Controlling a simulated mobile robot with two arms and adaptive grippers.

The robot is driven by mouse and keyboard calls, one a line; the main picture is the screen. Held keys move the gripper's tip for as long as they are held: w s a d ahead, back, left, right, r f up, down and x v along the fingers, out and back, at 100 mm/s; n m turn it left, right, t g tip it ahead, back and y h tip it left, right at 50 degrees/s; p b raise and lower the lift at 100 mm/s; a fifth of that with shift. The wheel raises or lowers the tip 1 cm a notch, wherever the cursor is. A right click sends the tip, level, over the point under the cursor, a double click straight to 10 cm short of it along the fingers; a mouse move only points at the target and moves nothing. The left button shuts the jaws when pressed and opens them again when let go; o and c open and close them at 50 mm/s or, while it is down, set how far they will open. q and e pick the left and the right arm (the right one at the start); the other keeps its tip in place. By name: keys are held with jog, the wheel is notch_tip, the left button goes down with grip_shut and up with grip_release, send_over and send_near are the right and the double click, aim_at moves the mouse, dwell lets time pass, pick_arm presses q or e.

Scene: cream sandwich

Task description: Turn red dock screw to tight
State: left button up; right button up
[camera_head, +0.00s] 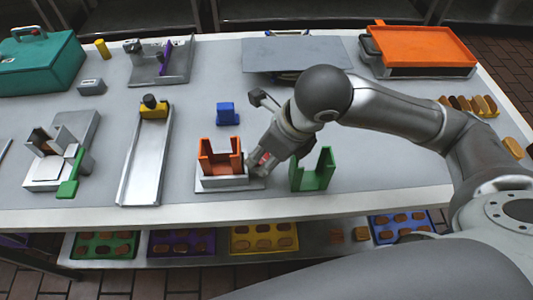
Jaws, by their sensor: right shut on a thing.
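The red dock (221,160), an orange-red open bracket, stands on a grey metal base (222,183) at the front middle of the table. My right gripper (256,167) reaches down from the upper right to the right side of this dock. Its fingers are shut on the red dock screw at that side. The fingers hide most of the screw, so how far it is turned cannot be told. A small red patch shows by the fingers. My left gripper is not in view.
A green bracket (314,171) stands close to the right of my right gripper. A blue block (227,114) sits behind the red dock. A metal channel with a yellow block (154,108) lies to the left. The table's front edge is close.

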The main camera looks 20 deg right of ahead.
dwell(0.4)
jog(key=o, duration=1)
jog(key=v, duration=0.7)
jog(key=shift+s+r, duration=0.15)
jog(key=shift+r, duration=0.1)
